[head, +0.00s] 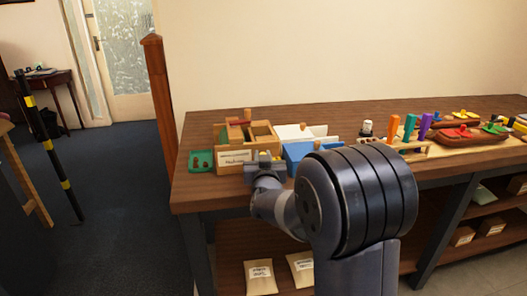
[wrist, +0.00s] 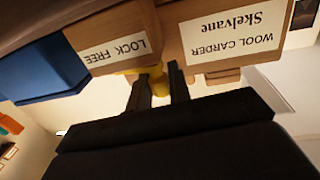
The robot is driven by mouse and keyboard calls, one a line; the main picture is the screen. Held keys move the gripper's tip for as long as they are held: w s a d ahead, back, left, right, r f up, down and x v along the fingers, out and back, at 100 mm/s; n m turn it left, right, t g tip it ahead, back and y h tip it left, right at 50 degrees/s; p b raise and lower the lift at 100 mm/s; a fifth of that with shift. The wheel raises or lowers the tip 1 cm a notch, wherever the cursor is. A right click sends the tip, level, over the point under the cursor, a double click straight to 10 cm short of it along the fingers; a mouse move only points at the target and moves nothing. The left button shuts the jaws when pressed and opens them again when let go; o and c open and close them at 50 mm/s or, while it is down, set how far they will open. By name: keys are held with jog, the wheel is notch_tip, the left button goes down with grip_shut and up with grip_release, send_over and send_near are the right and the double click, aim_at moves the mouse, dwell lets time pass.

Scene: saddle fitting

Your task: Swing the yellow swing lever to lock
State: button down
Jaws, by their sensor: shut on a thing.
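The wool carder (head: 232,168) is a wooden box with a white name label at the table's front edge. In the wrist view, which is upside down, its front shows a "WOOL CARDER Skelvane" label (wrist: 232,33) and a "LOCK FREE" label (wrist: 116,49). The yellow swing lever (wrist: 160,87) shows between these labels, held between the two fingers of my gripper (wrist: 159,88). Much of the lever is hidden by the fingers. In the head view my gripper (head: 265,160) is at the carder's front right, and the lever cannot be made out there.
A blue bin (head: 297,154) stands close to the right of the carder; it also shows in the wrist view (wrist: 45,72). A green tray (head: 201,161) lies to the left.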

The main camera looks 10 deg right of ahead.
jog(key=shift+w+m+h, duration=0.1)
jog(key=shift+m+h, duration=0.2)
jog(key=shift+h, duration=0.2)
jog(key=c, duration=1.4)
grip_release()
jog(key=shift+o, duration=0.2)
jog(key=s+a, duration=0.1)
jog(key=s, duration=0.9)
jog(key=shift+s+a, duration=0.35)
jog(key=shift+a, duration=0.05)
jog(key=shift+o, duration=0.2)
